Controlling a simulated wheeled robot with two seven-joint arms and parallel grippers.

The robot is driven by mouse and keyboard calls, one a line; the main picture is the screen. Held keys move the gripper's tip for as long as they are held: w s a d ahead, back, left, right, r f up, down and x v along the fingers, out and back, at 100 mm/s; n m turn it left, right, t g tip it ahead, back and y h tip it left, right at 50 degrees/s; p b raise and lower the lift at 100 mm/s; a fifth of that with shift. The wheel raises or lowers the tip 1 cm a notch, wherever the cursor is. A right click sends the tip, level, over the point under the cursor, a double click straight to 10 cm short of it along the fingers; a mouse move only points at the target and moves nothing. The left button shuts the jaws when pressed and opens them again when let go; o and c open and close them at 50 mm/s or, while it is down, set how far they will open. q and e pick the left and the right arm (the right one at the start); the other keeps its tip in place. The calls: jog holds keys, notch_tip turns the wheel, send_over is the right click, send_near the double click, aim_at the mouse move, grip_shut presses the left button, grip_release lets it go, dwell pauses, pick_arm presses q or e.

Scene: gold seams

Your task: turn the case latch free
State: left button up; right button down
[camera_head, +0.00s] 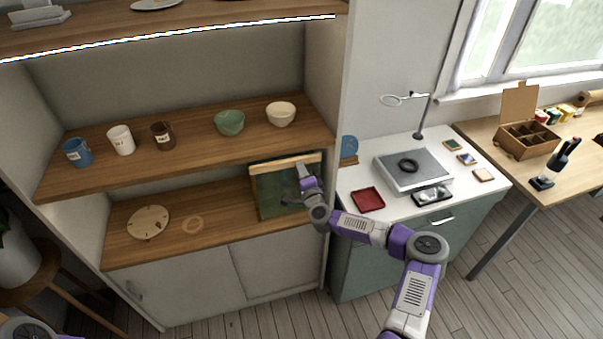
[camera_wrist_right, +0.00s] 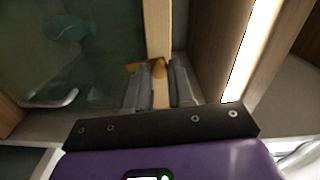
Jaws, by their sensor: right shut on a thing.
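The case (camera_head: 272,192) stands on the lower shelf at its right end, with a dark green front and a pale wooden top edge. Its green front (camera_wrist_right: 75,75) and pale wooden strip (camera_wrist_right: 157,28) fill much of the right wrist view. A small orange-brown latch (camera_wrist_right: 158,68) sits on the strip. My right gripper (camera_head: 303,170) reaches the case front near its upper right; in the wrist view its two grey fingers (camera_wrist_right: 161,80) are shut on the latch, partly hiding it. My left gripper is not in view.
The shelf's right side wall (camera_wrist_right: 245,50) is close beside the right gripper. Cups and bowls (camera_head: 229,123) stand above. A curved handle (camera_wrist_right: 52,100) shows left of the fingers.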

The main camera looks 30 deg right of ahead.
jog(key=shift+n+b, duration=6.35)
jog(key=shift+n, duration=1.85)
jog(key=c, duration=1)
grip_release()
jog(key=v, duration=0.7)
jog(key=shift+s, duration=0.3)
